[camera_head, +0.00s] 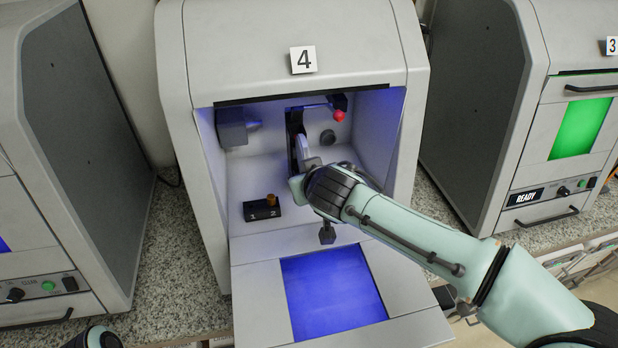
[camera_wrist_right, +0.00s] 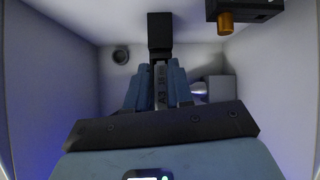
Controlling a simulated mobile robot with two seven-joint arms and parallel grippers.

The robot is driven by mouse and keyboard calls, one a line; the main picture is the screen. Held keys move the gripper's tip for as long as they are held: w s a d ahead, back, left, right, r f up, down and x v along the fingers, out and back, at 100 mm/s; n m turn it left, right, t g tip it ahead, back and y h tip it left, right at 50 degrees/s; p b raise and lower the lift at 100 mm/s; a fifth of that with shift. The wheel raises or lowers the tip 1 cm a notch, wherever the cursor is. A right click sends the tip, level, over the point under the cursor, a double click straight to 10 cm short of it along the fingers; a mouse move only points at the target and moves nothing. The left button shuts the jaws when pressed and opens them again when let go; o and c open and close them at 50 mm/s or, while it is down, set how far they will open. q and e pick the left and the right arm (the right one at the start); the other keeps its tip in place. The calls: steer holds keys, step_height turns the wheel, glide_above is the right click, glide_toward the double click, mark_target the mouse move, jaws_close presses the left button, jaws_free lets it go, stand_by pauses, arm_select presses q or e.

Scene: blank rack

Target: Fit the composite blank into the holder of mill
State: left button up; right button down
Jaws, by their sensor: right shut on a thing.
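Mill 4 (camera_head: 300,85) stands in the middle with its front door (camera_head: 240,300) folded down. My right gripper (camera_head: 303,165) reaches into its lit chamber. In the right wrist view its two blue fingers (camera_wrist_right: 158,90) are shut on the composite blank (camera_wrist_right: 161,88), seen edge-on as a pale grey strip with lettering. In the head view the blank (camera_head: 303,148) shows as a white edge beside the dark holder (camera_head: 294,128). The holder (camera_wrist_right: 160,35) is straight beyond the blank in the wrist view. I cannot tell how far the blank is inside it.
A small black block (camera_head: 262,211) marked 1 and 2, with an orange peg, sits on the chamber floor. A grey spindle housing (camera_head: 232,127) is on the left wall. A red ball knob (camera_head: 339,115) is near the holder. Another machine (camera_head: 545,110) stands at right.

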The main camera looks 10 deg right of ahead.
steer(key=shift+b, duration=0.65)
stand_by(0.5)
steer(key=shift+w+f, duration=0.2)
steer(key=shift+w, duration=0.45)
steer(key=shift+w+f, duration=0.2)
steer(key=shift+w, duration=0.5)
steer(key=shift+w+f, duration=0.2)
steer(key=shift+w, duration=0.45)
steer(key=c, duration=0.9)
jaws_free()
steer(key=v, duration=1.3)
steer(key=shift+s+r, duration=0.1)
steer(key=shift+s, duration=0.15)
